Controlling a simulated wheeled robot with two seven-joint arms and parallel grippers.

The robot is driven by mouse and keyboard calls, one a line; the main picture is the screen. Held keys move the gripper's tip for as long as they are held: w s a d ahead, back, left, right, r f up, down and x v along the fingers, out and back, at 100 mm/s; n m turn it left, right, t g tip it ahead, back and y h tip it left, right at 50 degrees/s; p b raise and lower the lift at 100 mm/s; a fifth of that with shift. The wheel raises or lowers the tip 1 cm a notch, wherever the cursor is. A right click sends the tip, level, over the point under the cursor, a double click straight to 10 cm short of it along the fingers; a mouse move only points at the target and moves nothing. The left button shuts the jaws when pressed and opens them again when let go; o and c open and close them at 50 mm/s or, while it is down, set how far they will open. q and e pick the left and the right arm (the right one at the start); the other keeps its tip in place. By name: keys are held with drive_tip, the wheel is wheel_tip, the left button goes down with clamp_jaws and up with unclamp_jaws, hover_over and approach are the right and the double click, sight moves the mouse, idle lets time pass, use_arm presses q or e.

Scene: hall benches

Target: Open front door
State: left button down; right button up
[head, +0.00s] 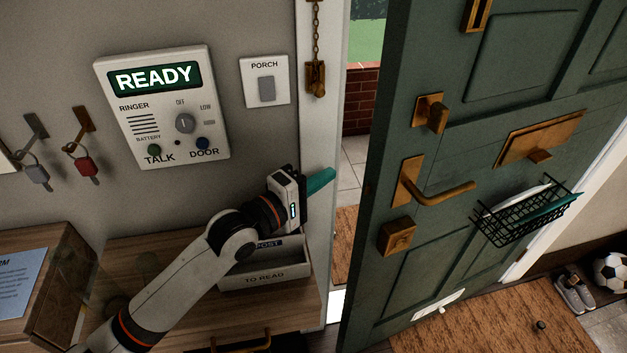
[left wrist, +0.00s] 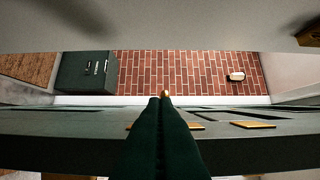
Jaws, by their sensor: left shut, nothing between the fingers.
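The green front door (head: 510,85) stands ajar in the head view, with a gap between its edge and the white frame (head: 317,130). Paving and a brick wall show through the gap. The door carries a brass lever handle (head: 437,190), a thumb-turn (head: 432,114) above it and a brass lock (head: 397,237) below. My left gripper (head: 322,180) is shut and empty, its green fingers pointing right across the frame toward the gap, apart from the handle. Its shut fingers also fill the lower middle of the left wrist view (left wrist: 164,105). My right gripper is not shown.
A brass chain (head: 317,75) hangs on the frame. An intercom panel (head: 162,108), a porch switch (head: 266,82) and hanging keys are on the left wall. A letter tray (head: 265,279) stands below my left arm. A wire basket (head: 524,215) hangs on the door, above a doormat (head: 490,330).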

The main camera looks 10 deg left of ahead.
use_arm(q)
drive_tip(key=d, duration=0.1)
drive_tip(key=d+p, duration=0.1)
drive_tip(key=d, duration=0.3)
drive_tip(key=shift+w+d+p, duration=0.2)
drive_tip(key=shift+w+p, duration=0.1)
drive_tip(key=shift+w, duration=0.1)
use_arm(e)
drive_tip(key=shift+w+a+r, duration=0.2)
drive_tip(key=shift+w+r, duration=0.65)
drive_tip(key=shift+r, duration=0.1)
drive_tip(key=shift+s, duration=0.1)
